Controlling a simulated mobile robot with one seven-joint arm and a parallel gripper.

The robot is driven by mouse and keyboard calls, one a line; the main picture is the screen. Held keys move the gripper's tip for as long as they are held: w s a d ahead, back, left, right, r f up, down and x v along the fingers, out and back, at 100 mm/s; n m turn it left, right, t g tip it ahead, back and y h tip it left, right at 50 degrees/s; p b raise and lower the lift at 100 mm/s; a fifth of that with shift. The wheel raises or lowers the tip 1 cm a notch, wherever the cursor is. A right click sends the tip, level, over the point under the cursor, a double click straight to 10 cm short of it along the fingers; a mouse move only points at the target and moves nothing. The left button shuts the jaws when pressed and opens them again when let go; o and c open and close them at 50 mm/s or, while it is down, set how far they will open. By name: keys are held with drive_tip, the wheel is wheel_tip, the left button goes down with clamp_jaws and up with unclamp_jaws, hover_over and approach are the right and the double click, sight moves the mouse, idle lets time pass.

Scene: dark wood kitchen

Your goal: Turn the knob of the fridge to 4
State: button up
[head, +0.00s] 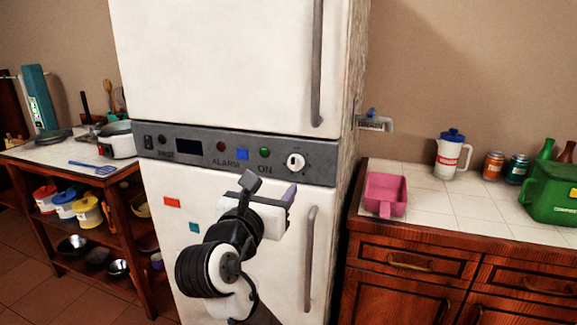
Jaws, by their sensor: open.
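The fridge (215,60) is tall and white, with an upper and a lower door. A grey control panel (195,146) runs across it between the doors. The white round knob (295,161) is at the panel's right end. The numbers around it are too small to read. My gripper (270,186) is open and empty in front of the lower door, below and a little left of the knob. It appears apart from the knob.
Vertical handles, upper (317,65) and lower (309,258), are on the doors' right side. A shelf table with a pot (119,140) stands left.

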sight(293, 163)
drive_tip(key=p+x, duration=0.2)
drive_tip(key=x, duration=0.9)
drive_tip(key=shift+w+d, duration=0.15)
drive_tip(key=shift+w, duration=0.2)
drive_tip(key=c, duration=1)
